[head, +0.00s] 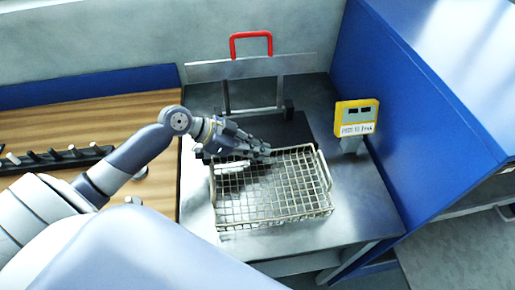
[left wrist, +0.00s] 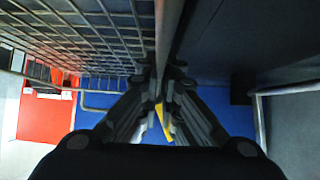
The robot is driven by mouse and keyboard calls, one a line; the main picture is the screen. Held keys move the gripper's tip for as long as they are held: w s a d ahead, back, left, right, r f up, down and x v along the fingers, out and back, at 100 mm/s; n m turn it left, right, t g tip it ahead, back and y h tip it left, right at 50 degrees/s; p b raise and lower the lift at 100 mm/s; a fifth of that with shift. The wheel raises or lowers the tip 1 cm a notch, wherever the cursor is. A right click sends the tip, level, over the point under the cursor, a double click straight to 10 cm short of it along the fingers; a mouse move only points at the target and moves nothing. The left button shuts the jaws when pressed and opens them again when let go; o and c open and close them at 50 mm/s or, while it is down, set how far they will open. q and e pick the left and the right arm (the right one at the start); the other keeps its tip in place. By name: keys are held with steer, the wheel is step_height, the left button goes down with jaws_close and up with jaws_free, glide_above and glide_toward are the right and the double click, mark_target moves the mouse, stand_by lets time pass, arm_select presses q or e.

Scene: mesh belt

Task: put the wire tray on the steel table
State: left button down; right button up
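The wire tray (head: 275,221) is a shallow wire-mesh basket. In the head view it is over the front part of the steel table (head: 366,205); I cannot tell whether it rests on it or hangs just above. My left gripper (head: 264,152) is at the tray's back rim. In the left wrist view, the fingers (left wrist: 165,80) of my left gripper close on a rim bar of the wire tray (left wrist: 166,30), with the mesh spreading to the left. My right gripper is not in view.
A dark plate with a red-handled frame (head: 251,34) stands behind the tray. A yellow display box (head: 356,118) is at the right, before a blue wall (head: 420,130). A wooden surface (head: 120,110) with a dark rack (head: 55,158) lies at the left. Bare steel shows right of the tray.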

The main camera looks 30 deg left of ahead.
arm_select(q)
steer(key=shift+f, duration=0.15)
steer(key=c, duration=1.8)
jaws_free()
steer(key=shift+f, duration=0.1)
steer(key=shift+w, duration=0.1)
steer(key=shift+a, duration=0.1)
steer(key=shift+r, duration=0.35)
steer(key=shift+r+p, duration=0.45)
steer(key=shift+p, duration=0.15)
steer(key=b+v, duration=0.2)
steer(key=v, duration=0.9)
steer(key=shift+s+a, duration=0.25)
steer(key=shift+s, duration=0.05)
